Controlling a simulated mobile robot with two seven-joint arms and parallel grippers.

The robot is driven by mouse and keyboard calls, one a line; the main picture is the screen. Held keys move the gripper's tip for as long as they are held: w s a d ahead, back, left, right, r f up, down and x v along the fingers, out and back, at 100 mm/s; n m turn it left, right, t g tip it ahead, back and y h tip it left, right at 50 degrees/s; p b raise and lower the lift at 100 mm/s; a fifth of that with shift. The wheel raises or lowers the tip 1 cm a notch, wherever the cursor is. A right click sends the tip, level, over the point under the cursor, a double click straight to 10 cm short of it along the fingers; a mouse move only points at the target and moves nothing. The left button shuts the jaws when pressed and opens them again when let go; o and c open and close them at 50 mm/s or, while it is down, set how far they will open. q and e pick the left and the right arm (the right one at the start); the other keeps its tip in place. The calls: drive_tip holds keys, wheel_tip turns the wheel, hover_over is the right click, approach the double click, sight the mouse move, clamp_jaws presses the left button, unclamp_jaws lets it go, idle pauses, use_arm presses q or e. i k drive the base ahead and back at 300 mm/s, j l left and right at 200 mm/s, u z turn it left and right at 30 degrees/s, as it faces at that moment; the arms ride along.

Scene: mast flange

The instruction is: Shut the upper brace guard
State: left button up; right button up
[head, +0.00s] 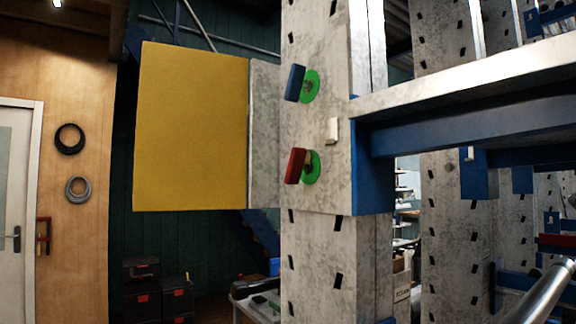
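The yellow guard panel (190,128) stands swung out to the left of the grey mast (318,255). Its right edge meets a grey plate (265,140) at the mast's left side, so it stands open, facing me. On the mast face, a blue handle (294,83) sits on a green disc (311,88), upper, and a red handle (296,165) sits on a green disc (313,168), lower. Both handles are uncovered and tilted slightly from vertical. A small white block (332,130) sticks out to their right. Neither of my grippers is in view.
A grey and blue beam (470,95) runs right from the mast at handle height. Dark boxes (158,290) stand low at the left, and a light table (262,303) with items stands behind the mast. Space before the handles looks clear.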

sight(190, 142)
drive_tip(key=j+z, duration=0.1)
drive_tip(key=z, duration=1.05)
drive_tip(key=j+z, duration=0.5)
drive_tip(key=k+j+z, duration=0.1)
drive_tip(key=j+z, duration=0.35)
drive_tip(key=j, duration=0.25)
drive_tip(key=k+j+z, duration=0.15)
drive_tip(key=j+z, duration=0.35)
drive_tip(key=k+j, duration=0.2)
drive_tip(key=j, duration=0.2)
drive_tip(key=k+j+z, duration=0.1)
drive_tip(key=j, duration=0.3)
drive_tip(key=k+j, duration=0.25)
drive_tip(key=j, duration=0.15)
drive_tip(key=k+j, duration=0.2)
drive_tip(key=j, duration=0.15)
drive_tip(key=k+j+z, duration=0.1)
drive_tip(key=j, duration=0.3)
drive_tip(key=k+l+z, duration=0.1)
drive_tip(key=k, duration=0.1)
